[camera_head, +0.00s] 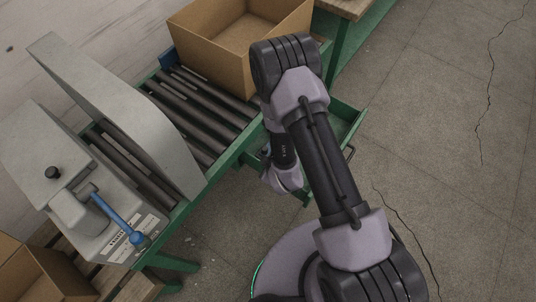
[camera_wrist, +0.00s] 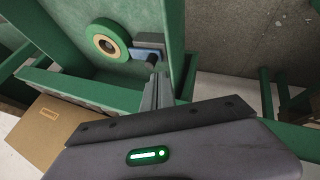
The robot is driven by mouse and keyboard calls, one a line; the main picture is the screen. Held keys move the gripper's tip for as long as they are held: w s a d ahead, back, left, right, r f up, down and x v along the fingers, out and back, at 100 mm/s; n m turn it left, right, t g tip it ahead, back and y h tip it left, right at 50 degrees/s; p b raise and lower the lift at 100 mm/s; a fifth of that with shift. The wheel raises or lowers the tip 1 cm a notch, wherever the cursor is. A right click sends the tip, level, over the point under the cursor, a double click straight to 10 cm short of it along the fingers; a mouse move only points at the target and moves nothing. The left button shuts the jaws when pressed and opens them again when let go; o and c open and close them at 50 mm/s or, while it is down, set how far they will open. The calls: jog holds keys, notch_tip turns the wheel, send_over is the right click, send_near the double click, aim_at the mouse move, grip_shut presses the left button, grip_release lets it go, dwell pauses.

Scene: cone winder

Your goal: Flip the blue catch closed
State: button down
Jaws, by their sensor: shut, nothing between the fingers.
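In the wrist view a small blue catch (camera_wrist: 147,53) lies on the green metal panel, beside a grey block and a dark round peg (camera_wrist: 152,62). My gripper (camera_wrist: 158,78) is shut and empty, its fingertips just below the peg and close to it. I cannot tell whether they touch. The fingers hide part of the panel's lower edge. In the head view my arm's wrist (camera_head: 284,178) is beside the green frame, and the arm hides most of the gripper and catch area.
The head view shows a blue lever (camera_head: 117,218) on the grey machine, rollers (camera_head: 190,108), an open cardboard box (camera_head: 212,58) and a green tray (camera_head: 346,112). The floor at right is clear.

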jog(key=shift+w, duration=0.15)
jog(key=b, duration=0.4)
send_near(262, 153)
jog(key=x, duration=0.4)
jog(key=shift+w+a+f, duration=0.1)
jog(key=shift+a+f, duration=0.1)
jog(key=shift+f, duration=0.2)
jog(key=shift+w+d, duration=0.15)
jog(key=shift+w, duration=0.1)
jog(key=w+d, duration=0.1)
jog(key=w, duration=0.1)
jog(key=w+d+b, duration=0.1)
jog(key=d, duration=0.1)
jog(key=shift+w, duration=0.35)
jog(key=shift+s+a+r, duration=0.1)
jog(key=shift+a, duration=0.05)
